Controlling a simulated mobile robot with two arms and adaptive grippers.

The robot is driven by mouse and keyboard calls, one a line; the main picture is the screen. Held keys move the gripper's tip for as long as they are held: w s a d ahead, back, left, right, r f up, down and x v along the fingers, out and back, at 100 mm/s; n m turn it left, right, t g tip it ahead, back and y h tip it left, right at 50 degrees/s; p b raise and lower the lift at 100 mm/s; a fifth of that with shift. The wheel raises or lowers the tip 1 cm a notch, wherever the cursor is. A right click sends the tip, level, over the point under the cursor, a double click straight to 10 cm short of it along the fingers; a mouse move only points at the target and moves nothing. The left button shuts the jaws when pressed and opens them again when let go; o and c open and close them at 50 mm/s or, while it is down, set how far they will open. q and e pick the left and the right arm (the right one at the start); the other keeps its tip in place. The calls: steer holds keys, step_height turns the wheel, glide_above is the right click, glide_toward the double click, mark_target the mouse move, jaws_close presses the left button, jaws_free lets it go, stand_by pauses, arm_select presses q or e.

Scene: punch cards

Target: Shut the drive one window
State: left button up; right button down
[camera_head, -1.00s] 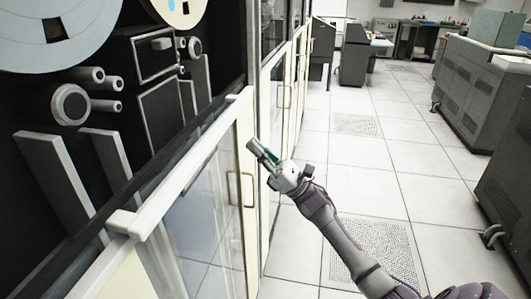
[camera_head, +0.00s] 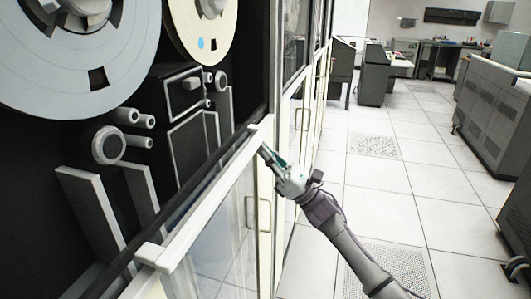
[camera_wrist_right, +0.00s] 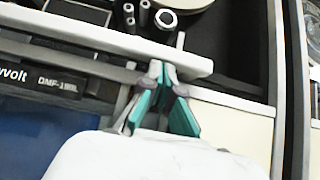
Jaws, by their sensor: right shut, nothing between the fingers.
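The drive window is a glass pane with a thick white top rail (camera_head: 205,207). It stands low, and the tape bay above it is uncovered, showing reels and rollers. My right gripper (camera_head: 266,152) is shut and empty, with its fingertips close to the far right end of the rail. In the right wrist view, the gripper (camera_wrist_right: 160,68) has its tips at the lower edge of the white rail (camera_wrist_right: 95,38); I cannot tell whether they touch it. My left gripper is not in view.
A grey tape reel (camera_head: 85,50) and a cream reel (camera_head: 205,25) sit in the dark bay. A cabinet handle (camera_head: 265,215) is below my right gripper. More cabinets run on beyond. The tiled floor (camera_head: 405,180) to the right is clear, with grey machines (camera_head: 495,110) farther right.

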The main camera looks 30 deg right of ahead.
step_height(320, 180, up, 45)
steer(key=p, duration=1.5)
steer(key=shift+s+d+f+t+p, duration=0.15)
steer(key=shift+d+t+p, duration=0.15)
steer(key=shift+d, duration=0.05)
steer(key=s+d+f+b, duration=0.2)
steer(key=f+b, duration=0.3)
steer(key=f, duration=0.1)
steer(key=s+d+f+b, duration=0.2)
steer(key=s+f+b, duration=0.1)
steer(key=f+b, duration=0.2)
steer(key=shift+f+b, duration=0.4)
steer(key=shift+f, duration=0.15)
steer(key=shift+d, duration=0.1)
